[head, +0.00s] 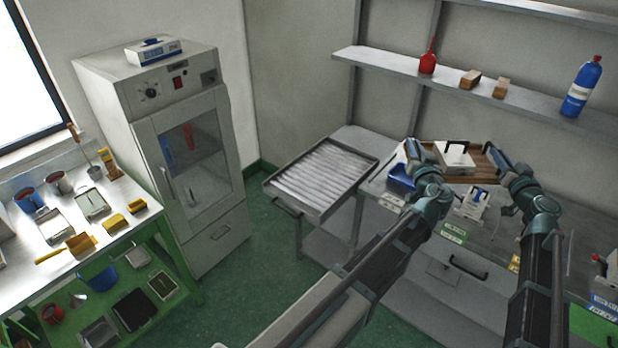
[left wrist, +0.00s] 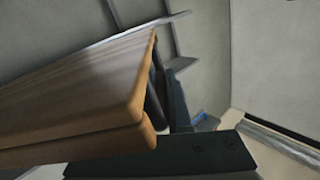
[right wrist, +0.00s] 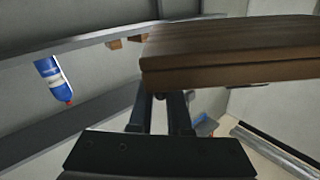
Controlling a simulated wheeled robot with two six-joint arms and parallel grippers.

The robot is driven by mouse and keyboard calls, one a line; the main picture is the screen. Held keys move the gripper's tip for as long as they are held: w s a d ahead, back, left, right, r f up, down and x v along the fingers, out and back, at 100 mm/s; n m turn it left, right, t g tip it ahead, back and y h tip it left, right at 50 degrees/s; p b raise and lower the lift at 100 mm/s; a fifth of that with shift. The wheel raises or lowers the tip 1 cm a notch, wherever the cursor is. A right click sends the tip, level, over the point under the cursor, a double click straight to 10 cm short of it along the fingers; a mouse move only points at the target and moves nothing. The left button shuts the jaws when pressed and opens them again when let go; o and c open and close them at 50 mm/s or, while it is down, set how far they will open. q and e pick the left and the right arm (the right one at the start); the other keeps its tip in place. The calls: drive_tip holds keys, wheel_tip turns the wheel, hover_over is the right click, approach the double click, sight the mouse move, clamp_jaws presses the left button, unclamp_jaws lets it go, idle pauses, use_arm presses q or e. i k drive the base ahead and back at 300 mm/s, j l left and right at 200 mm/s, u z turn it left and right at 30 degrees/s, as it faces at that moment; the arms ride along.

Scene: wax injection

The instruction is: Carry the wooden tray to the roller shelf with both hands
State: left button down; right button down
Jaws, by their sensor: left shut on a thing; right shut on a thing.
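The wooden tray (head: 478,166) is held above the grey bench on the right in the head view. A white box-like thing with a dark handle (head: 455,157) is on it. My left gripper (head: 413,150) is shut on the tray's left end, and my right gripper (head: 492,152) is shut on its right end. The tray's edge fills much of the left wrist view (left wrist: 85,95) and shows in the right wrist view (right wrist: 235,58). The roller shelf (head: 322,175), a grey frame of pale rollers, stands left of the tray with nothing on it.
A blue bin (head: 401,178) and a small white device (head: 473,202) are on the bench below the tray. A wall shelf (head: 480,85) with a red bottle (head: 428,58) and a blue bottle (head: 581,88) runs behind. A grey cabinet (head: 185,150) stands left of the roller shelf.

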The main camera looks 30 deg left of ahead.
sight(314, 180)
drive_tip(key=k+j, duration=0.1)
drive_tip(key=j, duration=0.4)
drive_tip(key=k+j+u, duration=0.15)
drive_tip(key=j, duration=0.35)
drive_tip(key=k+j, duration=0.1)
drive_tip(key=j, duration=0.35)
drive_tip(key=k+j+u, duration=0.1)
drive_tip(key=j, duration=0.4)
